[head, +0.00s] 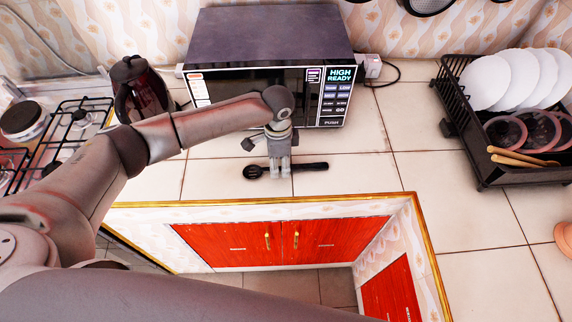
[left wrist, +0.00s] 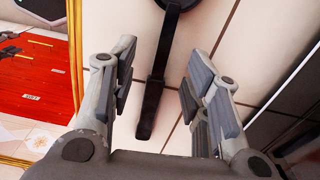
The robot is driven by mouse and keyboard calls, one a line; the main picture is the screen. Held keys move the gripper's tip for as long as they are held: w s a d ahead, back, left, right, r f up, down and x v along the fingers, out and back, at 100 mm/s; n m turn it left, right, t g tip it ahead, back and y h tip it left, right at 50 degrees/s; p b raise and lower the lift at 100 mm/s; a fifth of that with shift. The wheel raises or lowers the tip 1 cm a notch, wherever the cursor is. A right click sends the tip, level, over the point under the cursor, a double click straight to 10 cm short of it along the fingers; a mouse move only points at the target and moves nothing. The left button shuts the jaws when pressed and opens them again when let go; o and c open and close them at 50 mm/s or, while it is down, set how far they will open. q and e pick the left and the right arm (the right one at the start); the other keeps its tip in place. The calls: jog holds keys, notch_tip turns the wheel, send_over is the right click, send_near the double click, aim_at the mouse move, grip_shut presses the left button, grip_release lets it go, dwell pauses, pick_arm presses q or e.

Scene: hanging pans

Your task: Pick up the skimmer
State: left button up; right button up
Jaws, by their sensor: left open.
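The black skimmer (head: 309,166) lies flat on the tiled counter in front of the microwave. Its round head is at the left and its handle points right. My left gripper (head: 280,172) is above the skimmer with its fingers pointing down, and it hides part of the handle in the head view. In the left wrist view the skimmer's handle (left wrist: 157,80) runs between the spread, open fingers of the left gripper (left wrist: 165,110), with the head partly cut off at the top. I cannot tell the exact height of the fingertips above the counter. My right gripper is not in view.
A microwave (head: 265,35) stands just behind. A dark kettle (head: 140,92) and a gas stove (head: 75,125) are at the left. A black dish rack (head: 490,165) with white plates is at the right. The counter's gold-trimmed edge runs in front, above red cabinets (head: 280,242).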

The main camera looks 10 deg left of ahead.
pick_arm(q)
jog(key=shift+f, duration=0.85)
jog(key=shift+d, duration=0.1)
jog(key=shift+c, duration=0.3)
grip_shut()
jog(key=shift+r, duration=0.1)
